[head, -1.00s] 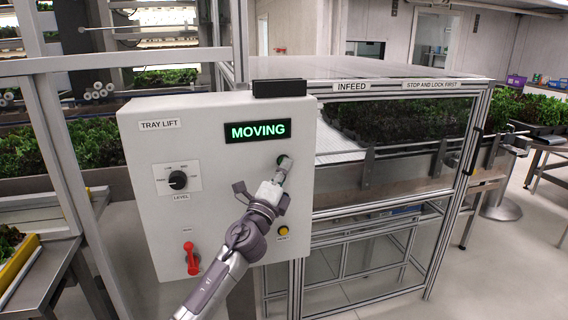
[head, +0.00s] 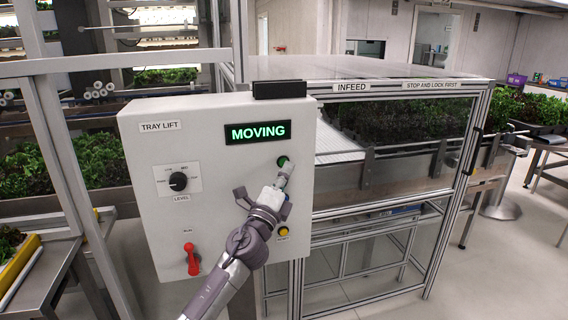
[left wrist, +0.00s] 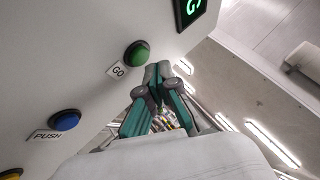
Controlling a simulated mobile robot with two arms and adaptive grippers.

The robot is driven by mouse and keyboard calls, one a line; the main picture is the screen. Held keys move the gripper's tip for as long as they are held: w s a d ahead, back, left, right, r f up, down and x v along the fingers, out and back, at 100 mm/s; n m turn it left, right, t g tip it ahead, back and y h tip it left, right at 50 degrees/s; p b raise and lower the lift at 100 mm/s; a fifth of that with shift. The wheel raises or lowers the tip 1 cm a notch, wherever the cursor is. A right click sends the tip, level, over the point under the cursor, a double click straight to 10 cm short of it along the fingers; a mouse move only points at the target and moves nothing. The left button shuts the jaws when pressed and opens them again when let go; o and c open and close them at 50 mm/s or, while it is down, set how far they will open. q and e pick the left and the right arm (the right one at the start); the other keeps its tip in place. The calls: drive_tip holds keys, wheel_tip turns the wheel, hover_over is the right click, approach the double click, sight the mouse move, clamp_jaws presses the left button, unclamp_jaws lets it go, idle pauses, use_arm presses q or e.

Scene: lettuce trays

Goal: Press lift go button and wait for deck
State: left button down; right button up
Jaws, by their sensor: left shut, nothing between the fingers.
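The green GO button (head: 281,161) sits on the front of the grey tray lift panel (head: 217,240), below a display (head: 258,132) that reads MOVING in green. The button (left wrist: 137,53) also shows whole in the left wrist view with its GO label. My left gripper (head: 288,168) is shut and empty, its tips just in front of the button and to its lower right. In the left wrist view the fingertips (left wrist: 158,74) appear beside the button, with a gap in the picture. My right gripper is out of view.
The panel also has a black level knob (head: 178,181), a red run lever (head: 191,259) and a yellow button (head: 283,230). A blue button (left wrist: 64,120) shows in the left wrist view. The glazed infeed frame (head: 400,80) with lettuce inside stands at right.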

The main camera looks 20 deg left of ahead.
use_arm(q)
drive_tip(key=s+d, duration=0.1)
drive_tip(key=s+d+p, duration=0.1)
drive_tip(key=s, duration=0.2)
drive_tip(key=shift+s+d+p, duration=0.1)
drive_tip(key=shift+d+p, duration=0.3)
idle(0.4)
